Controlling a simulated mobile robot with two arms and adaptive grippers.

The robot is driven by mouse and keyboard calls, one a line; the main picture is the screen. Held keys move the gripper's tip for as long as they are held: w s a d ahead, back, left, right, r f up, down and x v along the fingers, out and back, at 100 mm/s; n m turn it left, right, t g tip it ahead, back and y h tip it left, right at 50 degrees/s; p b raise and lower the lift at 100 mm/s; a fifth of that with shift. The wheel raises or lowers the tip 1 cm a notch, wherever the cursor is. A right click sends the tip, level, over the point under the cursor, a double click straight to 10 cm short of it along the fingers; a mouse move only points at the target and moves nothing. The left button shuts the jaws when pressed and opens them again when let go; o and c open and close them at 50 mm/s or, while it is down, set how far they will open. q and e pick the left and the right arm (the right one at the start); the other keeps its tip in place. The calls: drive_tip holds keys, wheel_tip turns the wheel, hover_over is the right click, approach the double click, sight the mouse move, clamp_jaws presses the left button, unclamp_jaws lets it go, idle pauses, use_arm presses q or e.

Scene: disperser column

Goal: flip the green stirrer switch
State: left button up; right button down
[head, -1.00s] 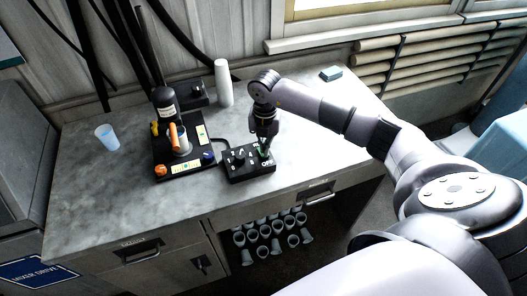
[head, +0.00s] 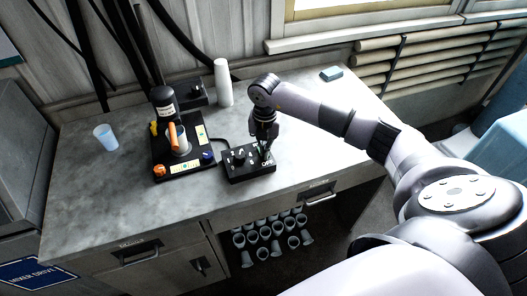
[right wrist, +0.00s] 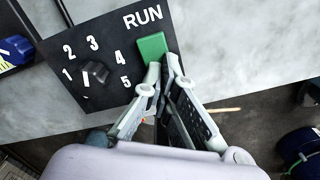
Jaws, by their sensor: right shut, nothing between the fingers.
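The black control box (head: 248,164) sits on the grey bench, right of the disperser. The right wrist view shows its panel (right wrist: 60,48) with the word RUN, numbers 1 to 5 and a dark knob (right wrist: 96,72). The green stirrer switch (right wrist: 152,46) stands under the word RUN. My right gripper (head: 266,157) is shut and empty over the right part of the box. In the right wrist view its fingertips (right wrist: 170,65) are right beside the green switch; I cannot tell whether they touch. My left gripper is not in view.
The disperser column (head: 163,105) with an orange part and a grey cup stands left of the box. A blue cup (head: 106,137), a stack of white cups (head: 223,83) and a teal block (head: 331,74) stand on the bench. Several grey cups (head: 265,240) lie below. The bench's front is clear.

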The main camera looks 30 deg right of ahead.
drive_tip(key=shift+s+f, duration=0.1)
drive_tip(key=shift+f, duration=0.05)
drive_tip(key=shift+r+p, duration=0.6)
drive_tip(key=shift+r, duration=0.2)
drive_tip(key=shift+r+p, duration=1.8)
drive_tip(key=shift+r, duration=0.95)
drive_tip(key=shift+f, duration=0.1)
